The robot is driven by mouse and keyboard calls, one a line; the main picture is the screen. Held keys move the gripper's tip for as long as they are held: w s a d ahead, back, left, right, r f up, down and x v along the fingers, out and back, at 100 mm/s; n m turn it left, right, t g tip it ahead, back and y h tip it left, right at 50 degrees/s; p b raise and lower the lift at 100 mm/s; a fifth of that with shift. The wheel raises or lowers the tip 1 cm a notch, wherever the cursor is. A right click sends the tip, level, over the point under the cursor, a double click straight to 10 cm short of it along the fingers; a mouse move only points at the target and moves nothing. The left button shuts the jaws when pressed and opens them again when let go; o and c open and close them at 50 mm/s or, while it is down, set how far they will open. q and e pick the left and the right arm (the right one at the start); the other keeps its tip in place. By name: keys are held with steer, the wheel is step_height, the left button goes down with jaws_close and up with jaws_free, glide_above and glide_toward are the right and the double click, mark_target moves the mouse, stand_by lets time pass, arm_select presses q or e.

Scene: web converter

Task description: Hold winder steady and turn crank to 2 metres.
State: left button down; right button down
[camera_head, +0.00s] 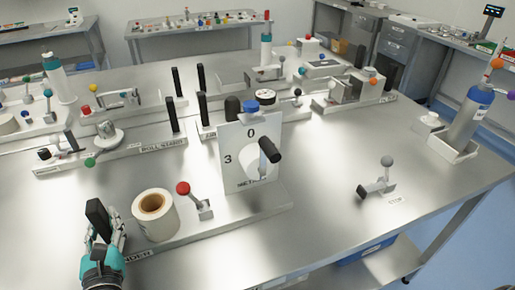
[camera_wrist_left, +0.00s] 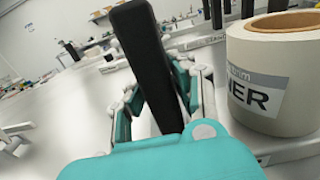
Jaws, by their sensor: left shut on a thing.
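The winder (camera_head: 222,215) is a long metal base at the front of the table, with a label ending in "NDER". A black upright handle (camera_head: 98,218) stands at the winder's left end. My left gripper (camera_head: 103,236) is shut on this handle, which shows between its fingers in the left wrist view (camera_wrist_left: 150,60). My right gripper is out of view.
A small lever with a grey knob (camera_head: 385,175) stands on the right by a STOP label. The front right tabletop is clear.

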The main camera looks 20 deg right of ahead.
arm_select(q)
steer(key=shift+r, duration=0.3)
steer(key=shift+f, duration=0.1)
steer(key=shift+s+f, duration=0.1)
steer(key=shift+f, duration=0.45)
